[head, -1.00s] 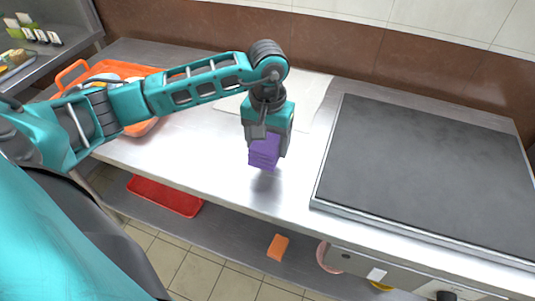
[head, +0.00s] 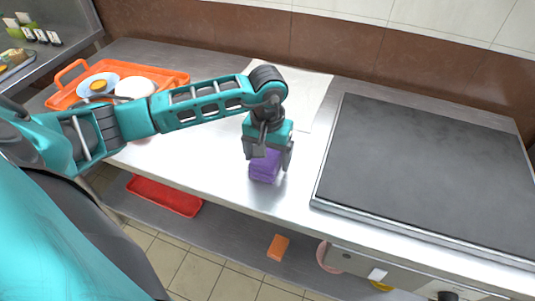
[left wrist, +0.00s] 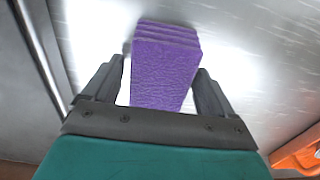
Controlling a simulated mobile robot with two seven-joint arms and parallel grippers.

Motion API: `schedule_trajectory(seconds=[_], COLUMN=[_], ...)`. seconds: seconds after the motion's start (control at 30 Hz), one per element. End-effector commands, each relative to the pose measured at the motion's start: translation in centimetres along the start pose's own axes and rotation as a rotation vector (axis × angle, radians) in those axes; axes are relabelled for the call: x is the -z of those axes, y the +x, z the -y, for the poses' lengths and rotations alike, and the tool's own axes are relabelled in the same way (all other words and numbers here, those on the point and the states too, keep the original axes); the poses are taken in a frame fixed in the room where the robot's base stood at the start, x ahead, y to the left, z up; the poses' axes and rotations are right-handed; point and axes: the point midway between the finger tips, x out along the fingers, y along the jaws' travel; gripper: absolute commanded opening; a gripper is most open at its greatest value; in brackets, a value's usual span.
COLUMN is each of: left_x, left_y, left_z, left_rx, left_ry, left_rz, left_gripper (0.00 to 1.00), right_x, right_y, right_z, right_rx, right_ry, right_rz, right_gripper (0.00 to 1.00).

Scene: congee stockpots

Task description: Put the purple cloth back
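The purple cloth (head: 265,168) is a folded, layered block on the bare metal counter (head: 215,165), left of the dark griddle. My left gripper (head: 271,160) points down over it with its fingers apart. In the left wrist view the cloth (left wrist: 163,75) lies between the two fingers (left wrist: 160,75), with a visible gap beside the left finger and a narrow one by the right. The cloth's underside is hidden, but it appears to rest on the counter. My right gripper is not in view.
The griddle (head: 425,165) fills the right side. An orange tray (head: 69,97) with a plate (head: 98,86) and a white bowl (head: 135,88) stands at the left. A pale sheet (head: 312,95) lies behind my gripper. A red tray (head: 165,195) and an orange block (head: 277,247) are on the lower shelf.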

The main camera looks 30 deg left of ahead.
Motion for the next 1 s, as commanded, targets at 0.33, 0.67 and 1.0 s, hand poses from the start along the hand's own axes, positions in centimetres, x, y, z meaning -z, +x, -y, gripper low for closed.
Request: schedule_trajectory(seconds=[0.33,0.67,1.0], left_x=[0.0,0.2,0.1], left_y=[-0.1,-4.9,-11.2], left_z=[0.0,0.0,0.0], left_rx=[0.000,-0.001,-0.001], left_ry=[0.000,0.001,0.000], left_rz=[0.001,-0.006,-0.003], left_gripper=[0.96,0.96,0.96], right_x=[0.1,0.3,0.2], right_y=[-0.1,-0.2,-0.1], right_z=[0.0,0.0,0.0], right_rx=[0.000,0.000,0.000], right_ry=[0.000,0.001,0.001], right_rz=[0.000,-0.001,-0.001], right_gripper=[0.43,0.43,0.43])
